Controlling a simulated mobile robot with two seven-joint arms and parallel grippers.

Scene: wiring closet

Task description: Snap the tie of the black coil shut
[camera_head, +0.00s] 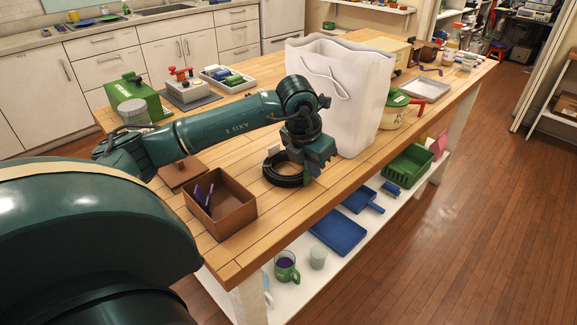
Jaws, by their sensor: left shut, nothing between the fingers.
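The black coil (282,180) lies flat on the wooden table, near its front edge and left of the white bag. A small pale piece shows at the coil's far left side; I cannot tell if it is the tie. My left gripper (308,180) points down at the coil's right side, shut and empty. It hides part of the coil, and I cannot tell whether it touches it. The state of the tie cannot be made out. My right gripper is not in view.
A white bag (345,95) stands close behind my left gripper. A brown open box (236,214) with purple pens is left of the coil. A green-lidded pot (393,112) stands right of the bag. A lower shelf (292,297) holds blue trays and cups.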

